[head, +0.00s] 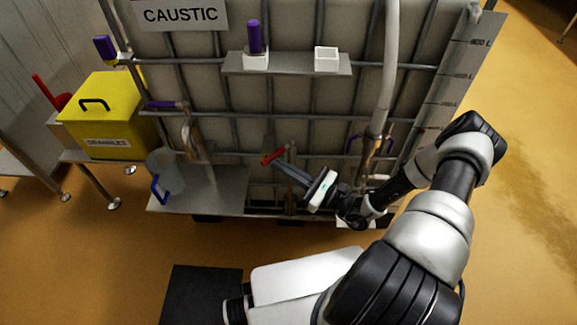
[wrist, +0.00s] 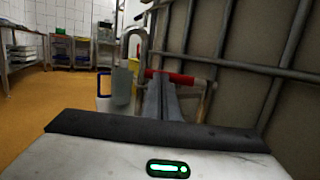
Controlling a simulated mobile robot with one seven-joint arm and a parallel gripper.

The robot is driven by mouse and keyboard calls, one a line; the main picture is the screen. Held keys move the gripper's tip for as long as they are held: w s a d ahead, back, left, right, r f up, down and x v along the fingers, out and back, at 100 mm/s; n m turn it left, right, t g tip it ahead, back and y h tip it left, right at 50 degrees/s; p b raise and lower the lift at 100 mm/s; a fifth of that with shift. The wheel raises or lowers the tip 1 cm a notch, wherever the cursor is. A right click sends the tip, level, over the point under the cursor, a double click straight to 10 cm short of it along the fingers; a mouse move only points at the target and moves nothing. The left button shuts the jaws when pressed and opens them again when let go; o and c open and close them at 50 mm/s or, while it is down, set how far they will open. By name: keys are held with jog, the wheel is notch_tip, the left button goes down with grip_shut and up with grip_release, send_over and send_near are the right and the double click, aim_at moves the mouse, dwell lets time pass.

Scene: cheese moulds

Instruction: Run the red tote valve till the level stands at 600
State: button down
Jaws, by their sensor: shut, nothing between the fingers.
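The caged tote (head: 185,80) carries a CAUSTIC sign (head: 180,14). Its red valve handle (head: 268,157) is low on the front, near the middle. My gripper (head: 278,164) is shut and empty, its fingertips at the red handle. In the wrist view the red handle (wrist: 178,77) lies crosswise just beyond or against my fingertips (wrist: 159,78); I cannot tell whether they touch. A level scale (head: 455,80) with litre marks runs down the tote's right side. The liquid level cannot be read, and my arm hides the scale's lower end.
A clear jug (head: 167,174) with a blue handle stands on the low metal shelf (head: 220,192) left of the valve. A yellow lidded box (head: 105,112) is further left. Purple handles (head: 255,37) and pipes are on the cage. A vertical hose (head: 388,70) runs right of the valve.

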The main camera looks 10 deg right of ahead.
jog(key=shift+a+r+m+t+h, duration=0.15)
jog(key=shift+a+m+t+h, duration=0.3)
jog(key=shift+m+t+h, duration=0.3)
jog(key=shift+f+p+x, duration=0.15)
jog(key=shift+p+x, duration=0.15)
jog(key=shift+x, duration=0.5)
jog(key=shift+f+p+x, duration=0.15)
jog(key=shift+p+x, duration=0.15)
jog(key=shift+x, duration=0.45)
jog(key=shift+w+a+f, duration=0.1)
jog(key=shift+f, duration=0.05)
